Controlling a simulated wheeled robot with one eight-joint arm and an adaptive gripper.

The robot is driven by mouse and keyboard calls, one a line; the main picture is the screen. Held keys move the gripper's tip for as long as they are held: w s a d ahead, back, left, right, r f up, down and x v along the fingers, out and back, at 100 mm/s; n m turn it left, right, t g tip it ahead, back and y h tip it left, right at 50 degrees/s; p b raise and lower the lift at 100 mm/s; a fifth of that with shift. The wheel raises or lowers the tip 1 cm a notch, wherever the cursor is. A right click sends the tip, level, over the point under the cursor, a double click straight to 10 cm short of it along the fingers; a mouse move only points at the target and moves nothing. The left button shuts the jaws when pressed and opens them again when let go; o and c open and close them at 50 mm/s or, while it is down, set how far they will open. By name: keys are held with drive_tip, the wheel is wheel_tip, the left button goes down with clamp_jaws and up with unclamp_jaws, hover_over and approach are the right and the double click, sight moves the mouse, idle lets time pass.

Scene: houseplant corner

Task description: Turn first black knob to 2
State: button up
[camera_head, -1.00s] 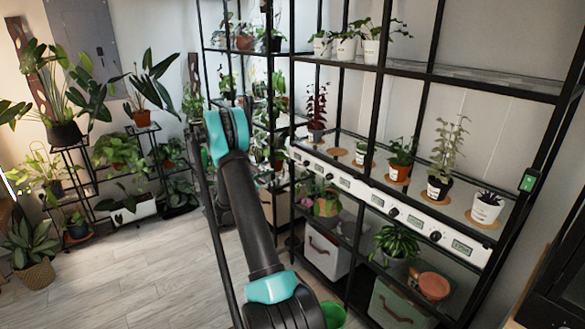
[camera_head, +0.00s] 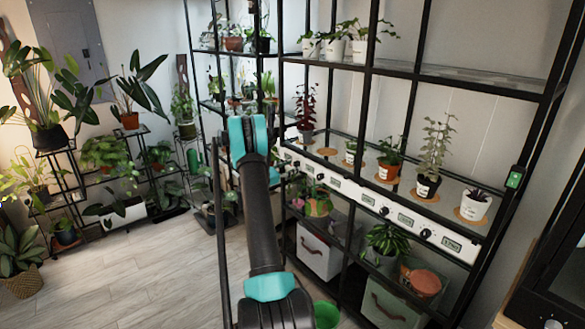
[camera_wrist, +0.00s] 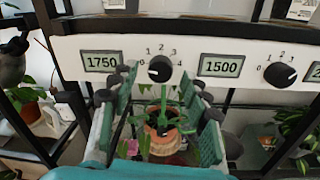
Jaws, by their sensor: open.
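A black knob (camera_wrist: 160,68) is on a white control strip (camera_wrist: 190,45) in the wrist view, between displays reading 1750 (camera_wrist: 101,63) and 1500 (camera_wrist: 220,65). Small numbers up to 4 arc over it. Its exact setting is too small to read. My gripper (camera_wrist: 158,82) is open, its green-padded fingers on either side below the knob, with nothing between the pads. I cannot tell whether a fingertip touches the knob. A second black knob (camera_wrist: 280,75) is to the right. In the head view the strip (camera_head: 352,189) runs along the shelf edge; my arm hides the fingers.
Potted plants stand on the glass shelf (camera_head: 340,148) above the strip. Below are a plant in a terracotta pot (camera_wrist: 162,140), storage boxes (camera_head: 322,250) and a green bucket (camera_head: 326,314). Black shelf posts (camera_head: 366,100) frame the strip.

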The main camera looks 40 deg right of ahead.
drive_tip(key=shift+d, duration=0.55)
clamp_jaws()
